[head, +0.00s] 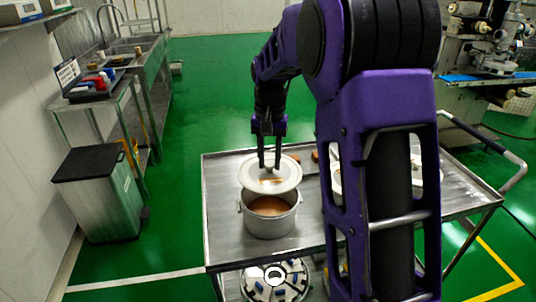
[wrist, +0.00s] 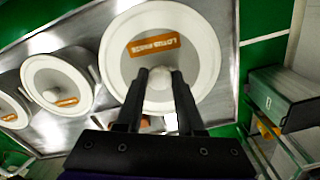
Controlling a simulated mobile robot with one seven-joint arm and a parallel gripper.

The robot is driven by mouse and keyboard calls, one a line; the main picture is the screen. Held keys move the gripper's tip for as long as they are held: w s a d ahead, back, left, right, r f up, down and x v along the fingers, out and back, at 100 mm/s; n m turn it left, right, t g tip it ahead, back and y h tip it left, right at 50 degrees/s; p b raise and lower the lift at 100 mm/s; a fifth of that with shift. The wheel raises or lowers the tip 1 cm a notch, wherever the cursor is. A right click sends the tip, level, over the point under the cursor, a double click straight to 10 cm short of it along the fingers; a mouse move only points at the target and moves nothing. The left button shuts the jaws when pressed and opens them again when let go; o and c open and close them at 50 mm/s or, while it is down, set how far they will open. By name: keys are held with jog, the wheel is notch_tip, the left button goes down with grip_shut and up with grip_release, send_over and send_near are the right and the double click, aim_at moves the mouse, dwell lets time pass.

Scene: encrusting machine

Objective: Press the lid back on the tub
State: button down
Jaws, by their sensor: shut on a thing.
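The open tub (head: 269,222) stands on a metal cart, with brown paste (head: 270,207) showing inside. My gripper (head: 269,163) is shut on the knob of the white round lid (head: 256,184). The lid hangs above the tub and covers the rear part of its mouth in the head view; the front part of the mouth shows. In the wrist view my gripper (wrist: 160,78) has its two fingers on either side of the pale knob. The lid (wrist: 195,55) there bears an orange label and hides the tub below.
The metal cart (head: 222,185) holds two more lidded tubs (wrist: 55,88) (wrist: 12,108), partly hidden by my arm in the head view. A bin (head: 100,195) and a sink bench stand at left, a machine (head: 470,60) at back right. Green floor between is clear.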

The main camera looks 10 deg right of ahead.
aim_at(269, 172)
jog(key=shift+s+f, duration=0.1)
jog(key=shift+f, duration=0.8)
jog(key=shift+f+b, duration=1.7)
jog(key=shift+f, duration=0.5)
jog(key=shift+f+p, duration=0.15)
jog(key=shift+p, duration=0.25)
dwell(0.3)
grip_release()
dwell(0.4)
